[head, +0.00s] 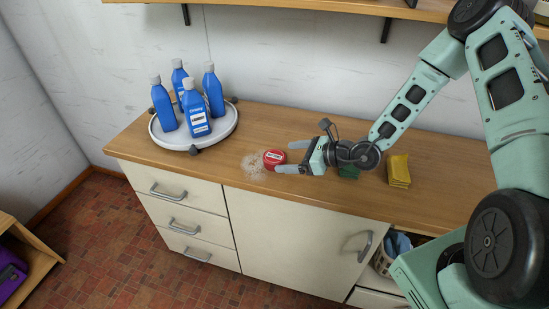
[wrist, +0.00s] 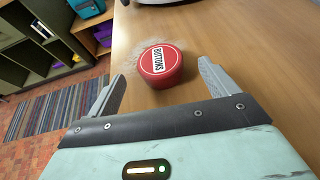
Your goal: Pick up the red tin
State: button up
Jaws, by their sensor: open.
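The red tin (head: 274,157) is a small round tin with a white label, lying flat on the wooden counter near its front edge. In the wrist view the red tin (wrist: 161,65) shows its label reading "BUTTONS". My gripper (head: 285,157) is at the tin's right, low over the counter, with its fingers pointing left towards it. In the wrist view my gripper (wrist: 160,90) is open and empty. The tin stands just ahead of the fingertips, roughly centred between them.
A pale speckled patch (head: 253,166) lies left of the tin. A round white tray (head: 224,131) with several blue bottles (head: 197,112) stands at the counter's left. A yellow stack (head: 398,170) and a green item (head: 348,173) are to the right. A shelf (head: 300,8) hangs above.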

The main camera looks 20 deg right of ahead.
aim_at(275, 156)
jog(key=p+x, duration=0.1)
jog(key=x, duration=0.6)
jog(key=shift+a+p, duration=0.2)
jog(key=shift+p, duration=0.15)
jog(key=c, duration=1.2)
jog(key=shift+o, duration=0.2)
